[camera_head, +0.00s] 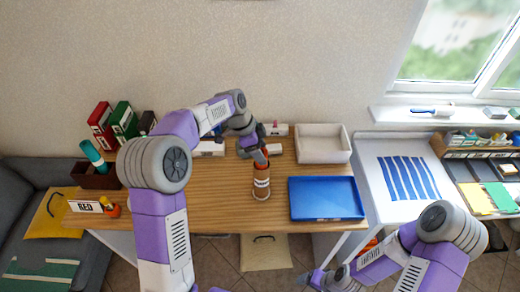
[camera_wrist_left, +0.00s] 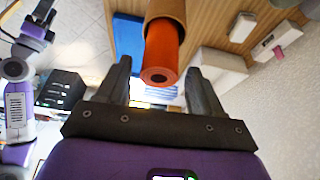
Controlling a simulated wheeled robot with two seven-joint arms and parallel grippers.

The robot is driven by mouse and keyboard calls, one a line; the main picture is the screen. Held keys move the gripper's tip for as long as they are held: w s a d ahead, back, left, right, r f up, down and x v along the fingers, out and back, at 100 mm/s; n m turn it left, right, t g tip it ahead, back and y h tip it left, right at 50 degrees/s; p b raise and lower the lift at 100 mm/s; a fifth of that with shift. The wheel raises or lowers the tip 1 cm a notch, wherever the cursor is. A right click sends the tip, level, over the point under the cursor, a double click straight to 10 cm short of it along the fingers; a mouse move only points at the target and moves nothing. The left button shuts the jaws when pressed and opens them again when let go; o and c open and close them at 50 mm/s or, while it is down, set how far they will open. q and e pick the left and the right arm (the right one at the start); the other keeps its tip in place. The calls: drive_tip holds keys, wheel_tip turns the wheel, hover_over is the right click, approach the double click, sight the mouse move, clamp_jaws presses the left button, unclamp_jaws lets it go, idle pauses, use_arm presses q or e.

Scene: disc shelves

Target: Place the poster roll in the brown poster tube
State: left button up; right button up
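The brown poster tube (camera_head: 261,186) stands upright on the wooden desk, near its front edge, with a white label on its side. The orange poster roll (camera_wrist_left: 161,60) sticks out of the mouth of the brown tube (camera_wrist_left: 165,10) in the left wrist view; its lower part is hidden inside. My left gripper (camera_wrist_left: 160,88) is open, with its fingers on either side of the roll's free end and gaps visible. In the head view my left gripper (camera_head: 256,155) is just above the tube. My right arm is at the lower right; its fingers are too unclear to read.
A blue tray (camera_head: 326,198) lies to the right of the tube, with a white bin (camera_head: 323,146) behind it. Binders (camera_head: 122,120) and a teal roll (camera_head: 92,154) in a dark box stand at the left. The desk left of the tube is mostly clear.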

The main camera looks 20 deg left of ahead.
use_arm(q)
drive_tip(key=shift+r, duration=0.1)
drive_tip(key=p+v, duration=0.1)
drive_tip(key=v, duration=1.1)
